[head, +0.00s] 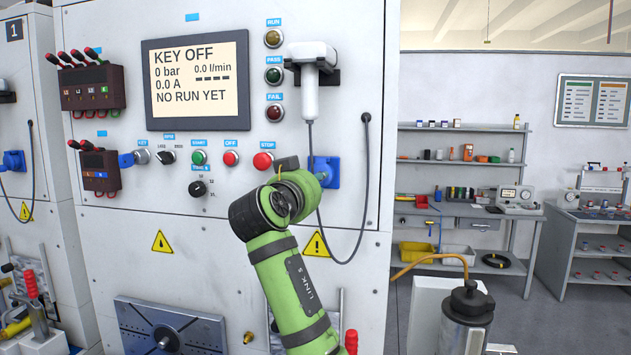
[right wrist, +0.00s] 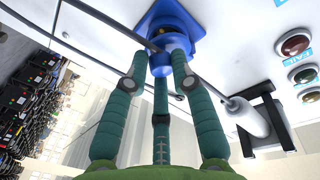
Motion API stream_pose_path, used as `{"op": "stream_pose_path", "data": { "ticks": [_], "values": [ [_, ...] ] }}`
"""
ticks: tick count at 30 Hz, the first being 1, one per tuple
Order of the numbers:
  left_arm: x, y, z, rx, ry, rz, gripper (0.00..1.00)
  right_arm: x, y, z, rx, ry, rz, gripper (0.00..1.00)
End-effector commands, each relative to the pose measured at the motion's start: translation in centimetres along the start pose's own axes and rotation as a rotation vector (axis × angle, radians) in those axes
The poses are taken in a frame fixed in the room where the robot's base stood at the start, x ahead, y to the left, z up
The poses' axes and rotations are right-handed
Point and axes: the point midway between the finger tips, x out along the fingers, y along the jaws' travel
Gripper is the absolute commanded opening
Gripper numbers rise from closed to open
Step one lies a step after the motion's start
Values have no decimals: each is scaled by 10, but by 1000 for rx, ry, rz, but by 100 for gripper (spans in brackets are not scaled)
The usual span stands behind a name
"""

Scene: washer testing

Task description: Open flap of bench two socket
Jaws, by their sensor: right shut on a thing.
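The blue socket (head: 333,174) is on the front panel of the bench right of the one marked 1, below the white hand-held unit. My right arm covers part of it. In the right wrist view, the socket's square blue plate (right wrist: 165,20) is at the top centre, with its round blue flap (right wrist: 176,43) facing me. My right gripper (right wrist: 162,66) has its teal fingers closed around the flap's edge. In the head view, the wrist hides the fingertips. How far the flap is raised cannot be told. My left gripper is not in view.
The white hand-held unit (head: 308,90) hangs above the socket, and its grey cable (head: 365,190) loops down past it. A red stop button (head: 263,161) is just left of my wrist. A metal canister (head: 466,315) stands at the lower right.

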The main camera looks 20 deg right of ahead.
Motion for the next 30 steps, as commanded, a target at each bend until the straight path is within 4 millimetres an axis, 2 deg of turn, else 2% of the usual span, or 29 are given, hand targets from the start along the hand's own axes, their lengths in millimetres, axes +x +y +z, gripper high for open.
{"op": "stream_pose_path", "data": {
  "ticks": [1,4,15,29,30],
  "values": [
    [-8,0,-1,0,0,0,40,-3,-5,-16,5,-14,-1,0],
    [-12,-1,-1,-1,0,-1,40,-5,-5,-19,-4,-73,16,0],
    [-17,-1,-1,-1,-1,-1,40,-8,-6,-24,-22,-199,57,0],
    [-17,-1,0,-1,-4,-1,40,-8,-5,-25,-23,-212,63,0],
    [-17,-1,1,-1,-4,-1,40,-8,-5,-25,-23,-211,63,37]
  ]
}}
